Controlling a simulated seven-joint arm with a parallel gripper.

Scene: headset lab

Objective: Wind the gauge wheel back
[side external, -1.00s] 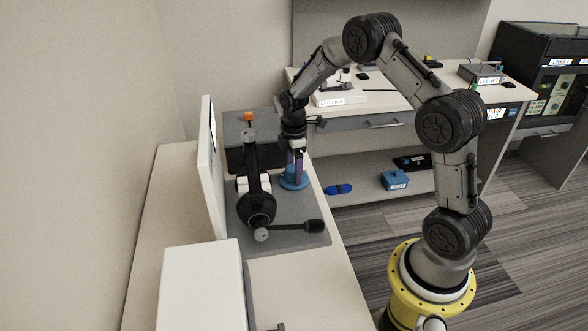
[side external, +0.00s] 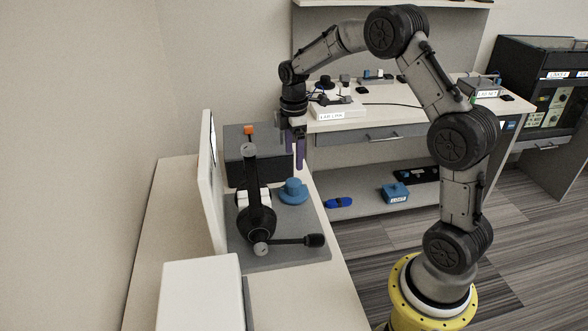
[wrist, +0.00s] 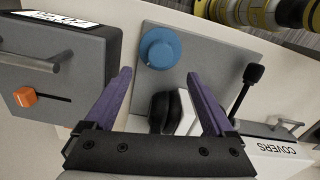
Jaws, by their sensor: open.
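The blue round wheel (side external: 293,191) sits on the grey plate (side external: 285,228), to the right of the headset (side external: 257,215). In the wrist view the wheel (wrist: 160,48) is in full view beyond my fingertips, with nothing touching it. My gripper (side external: 299,160) is above the wheel in the side view, its purple fingers pointing down. In the wrist view my gripper (wrist: 158,75) is open, with its fingers wide apart and nothing between them. No marks on the wheel are clear enough to read.
A grey box with an orange slider (wrist: 25,97) and a bar handle stands beside the plate. The headset's microphone boom (side external: 295,240) reaches across the plate's near part. A white upright panel (side external: 207,180) stands at the left. A white box (side external: 200,290) stands in front.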

